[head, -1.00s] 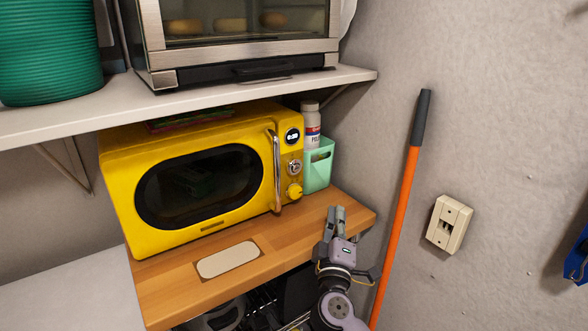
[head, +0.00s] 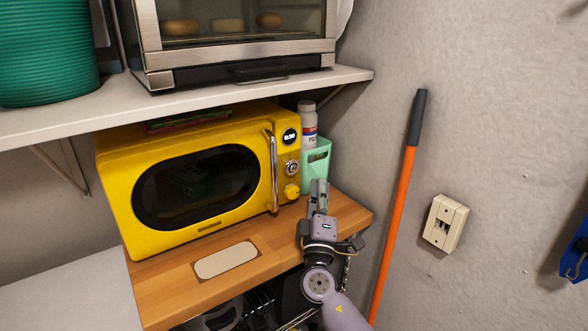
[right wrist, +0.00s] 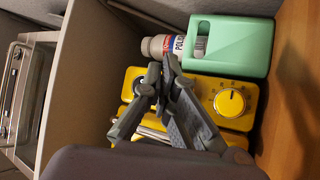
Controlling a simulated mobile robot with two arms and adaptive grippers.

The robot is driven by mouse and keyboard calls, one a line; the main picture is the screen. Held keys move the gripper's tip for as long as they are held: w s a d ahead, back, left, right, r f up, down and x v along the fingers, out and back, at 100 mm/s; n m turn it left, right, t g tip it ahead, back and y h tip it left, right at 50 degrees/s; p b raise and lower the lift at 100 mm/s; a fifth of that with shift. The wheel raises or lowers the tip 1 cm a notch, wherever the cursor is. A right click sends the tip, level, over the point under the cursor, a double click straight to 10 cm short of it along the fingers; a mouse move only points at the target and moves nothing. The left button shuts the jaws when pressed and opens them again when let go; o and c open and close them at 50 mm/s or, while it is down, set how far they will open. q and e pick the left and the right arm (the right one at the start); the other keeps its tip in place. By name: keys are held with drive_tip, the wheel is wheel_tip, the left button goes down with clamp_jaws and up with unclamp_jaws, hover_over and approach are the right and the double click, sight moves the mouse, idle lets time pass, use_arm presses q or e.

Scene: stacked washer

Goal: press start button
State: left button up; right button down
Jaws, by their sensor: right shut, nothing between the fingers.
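The yellow microwave (head: 150,230) stands on the wooden counter with its door shut. Its right-hand panel has a round display (head: 290,136), a round silver control (head: 292,168) below it, and a yellow knob (head: 291,190) lowest. I cannot read which one is the start button. My right gripper (head: 319,184) is shut and empty, pointing up, just right of the knob in the picture and apart from the panel. In the right wrist view, the shut fingers (right wrist: 164,75) cover part of the panel, beside the yellow knob (right wrist: 230,103). The silver control is hidden there. My left gripper is not in view.
A mint-green holder (head: 317,165) and a white bottle (head: 309,125) stand right of the microwave, close to my fingers. A shelf (head: 350,77) with a toaster oven (head: 240,45) hangs above. An orange-handled pole (head: 396,220) leans on the wall at right.

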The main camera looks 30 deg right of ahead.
sight(293, 168)
drive_tip(key=w, duration=0.2)
drive_tip(key=w+b, duration=0.1)
drive_tip(key=w, duration=0.1)
drive_tip(key=w+b, duration=0.1)
drive_tip(key=w, duration=0.1)
drive_tip(key=shift+a, duration=0.25)
drive_tip(key=shift+s, duration=0.1)
idle(1.1)
drive_tip(key=shift+w+b, duration=0.45)
drive_tip(key=shift+b, duration=0.05)
